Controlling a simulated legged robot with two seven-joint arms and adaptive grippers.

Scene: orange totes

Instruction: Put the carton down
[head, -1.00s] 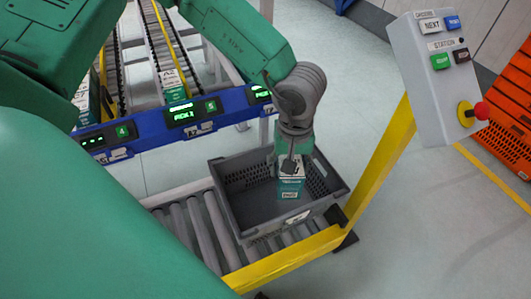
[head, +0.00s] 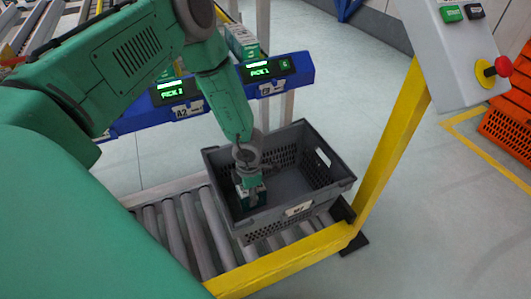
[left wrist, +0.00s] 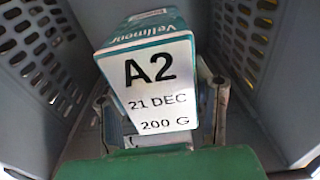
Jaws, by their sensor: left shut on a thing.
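The carton (head: 250,194) is teal and white. In the left wrist view the carton (left wrist: 155,85) shows a white label reading "A2, 21 DEC, 200 G". My left gripper (head: 249,183) is shut on it, with a finger on each side. The carton is inside the grey tote (head: 299,209), in its left part, with the tote's perforated walls on both sides in the wrist view. I cannot tell whether its bottom touches the tote floor. My right gripper is not in view.
The tote sits on a roller conveyor (head: 177,235) beside a yellow rail (head: 285,262). A blue bar with green displays (head: 262,69) stands behind. A control box with a red button (head: 502,66) and an orange tote (head: 509,128) are at right. The tote's right half is empty.

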